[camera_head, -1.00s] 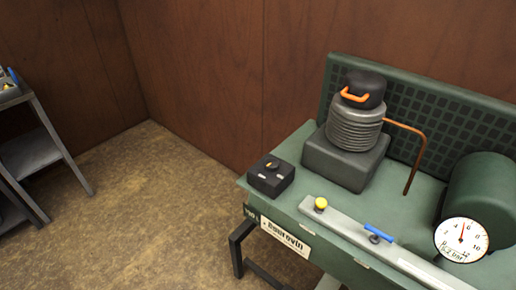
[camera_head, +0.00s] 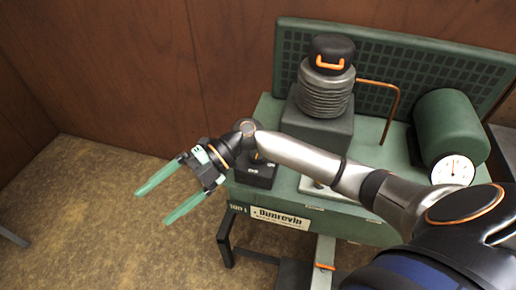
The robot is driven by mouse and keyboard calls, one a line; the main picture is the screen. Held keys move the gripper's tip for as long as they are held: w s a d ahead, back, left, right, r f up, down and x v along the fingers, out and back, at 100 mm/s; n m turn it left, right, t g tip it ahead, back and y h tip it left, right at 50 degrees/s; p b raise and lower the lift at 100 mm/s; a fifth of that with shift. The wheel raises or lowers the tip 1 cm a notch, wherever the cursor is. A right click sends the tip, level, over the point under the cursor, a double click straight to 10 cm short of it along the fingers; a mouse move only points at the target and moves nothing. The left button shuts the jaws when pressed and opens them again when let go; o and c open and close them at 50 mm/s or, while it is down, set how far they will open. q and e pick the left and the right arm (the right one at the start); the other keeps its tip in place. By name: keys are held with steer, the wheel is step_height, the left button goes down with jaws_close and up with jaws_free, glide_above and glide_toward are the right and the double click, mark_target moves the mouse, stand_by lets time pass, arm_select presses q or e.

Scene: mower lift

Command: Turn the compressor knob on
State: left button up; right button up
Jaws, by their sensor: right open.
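The black knob box (camera_head: 258,178) sits at the front left corner of the green compressor bench (camera_head: 268,108). My right arm passes in front of it and hides most of its top, and the knob's setting cannot be made out. My right gripper (camera_head: 160,206) is open and empty, with green fingers spread and pointing left. It is in front and to the left of the box, over the floor and apart from the bench. My left gripper is not in view.
A ribbed grey pump with a black cap (camera_head: 332,55) stands behind the box. A copper pipe (camera_head: 392,108), a green tank (camera_head: 451,124) and a white gauge (camera_head: 452,171) are to the right. Free floor (camera_head: 90,200) lies to the left.

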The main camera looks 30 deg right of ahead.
steer(key=w+d+r+m+t+h, duration=0.1)
steer(key=w+d+m+h, duration=0.15)
steer(key=d+h, duration=0.8)
steer(key=w+d+r+m+h, duration=0.15)
steer(key=w+d+h, duration=0.3)
steer(key=d, duration=1.15)
steer(key=shift+n, duration=0.5)
step_height(320, 180, down, 11)
steer(key=shift+f+p, duration=0.2)
steer(key=shift+p, duration=0.8)
steer(key=shift+c, duration=0.4)
steer(key=c, duration=1.3)
